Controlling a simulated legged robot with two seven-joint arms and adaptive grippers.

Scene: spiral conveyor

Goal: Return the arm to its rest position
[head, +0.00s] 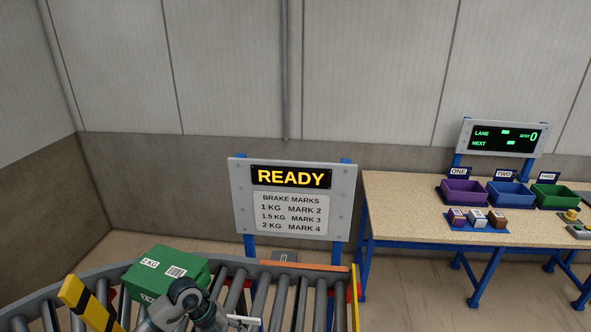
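One of my arms, which I take to be the left, shows at the bottom edge in the head view. Its dark, rounded gripper end (205,312) is in front of the green box, overlapping its lower right in the picture. Its fingers cannot be made out, so I cannot tell open from shut or whether it touches the box. The green box (178,265), labelled 2 KG with a barcode, sits on the roller conveyor (285,300). My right gripper is not in view.
A yellow-black striped bar (90,303) stands left of the box. Behind the conveyor is a sign (293,212) reading READY with brake marks. At right, a workbench (400,205) carries purple (463,194), blue (508,196) and green (553,197) bins and small boxes on a blue mat.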

